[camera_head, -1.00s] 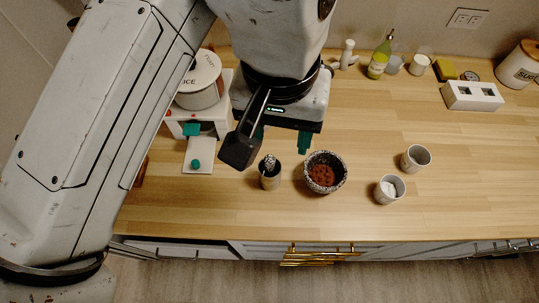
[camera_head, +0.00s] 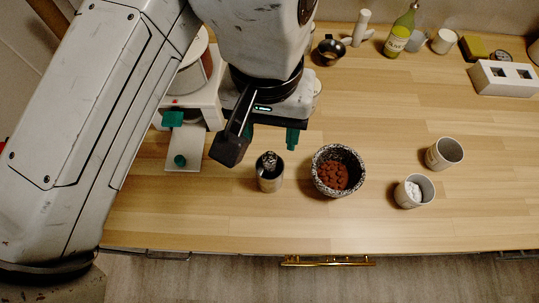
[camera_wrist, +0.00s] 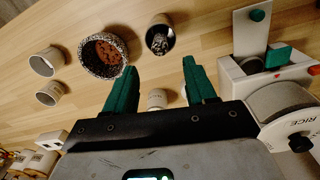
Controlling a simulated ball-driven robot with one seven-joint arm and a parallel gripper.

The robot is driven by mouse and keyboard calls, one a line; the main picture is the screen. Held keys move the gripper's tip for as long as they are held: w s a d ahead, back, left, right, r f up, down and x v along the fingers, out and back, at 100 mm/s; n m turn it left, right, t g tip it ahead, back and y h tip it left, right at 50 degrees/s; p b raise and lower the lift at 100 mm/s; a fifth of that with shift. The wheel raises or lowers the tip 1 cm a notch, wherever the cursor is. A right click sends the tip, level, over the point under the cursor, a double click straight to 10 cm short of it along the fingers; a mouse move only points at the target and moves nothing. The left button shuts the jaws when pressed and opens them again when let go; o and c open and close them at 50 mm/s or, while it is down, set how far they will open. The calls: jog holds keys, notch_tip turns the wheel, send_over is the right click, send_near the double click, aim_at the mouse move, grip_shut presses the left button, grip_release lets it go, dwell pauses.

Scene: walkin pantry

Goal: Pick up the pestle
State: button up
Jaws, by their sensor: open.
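What looks like the pestle (camera_head: 268,160), a speckled grey rounded end, sticks up out of a dark metal cup (camera_head: 270,184) near the counter's front; its lower part is hidden inside. It also shows in the wrist view (camera_wrist: 158,42), beyond my fingertips. The speckled mortar (camera_head: 318,184), holding reddish-brown bits, stands just right of the cup and also shows in the wrist view (camera_wrist: 87,62). My gripper (camera_head: 270,142) is open and empty, above and behind the cup. Both green fingers show apart in the wrist view (camera_wrist: 160,78), touching neither cup nor pestle.
Two small cups (camera_head: 445,153) (camera_head: 414,191) stand right of the mortar, one with white contents. A white rice dispenser (camera_head: 205,105) stands close left of my gripper. A green bottle (camera_head: 401,32) and a white block (camera_head: 503,78) are at the back. The counter's middle right is clear.

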aim_at(270, 156)
notch_tip(270, 156, down, 3)
jog(key=shift+r, duration=0.1)
jog(key=shift+s+f+p, duration=0.2)
jog(key=shift+f+p, duration=0.3)
jog(key=shift+f, duration=2.25)
jog(key=shift+c, duration=0.2)
grip_shut()
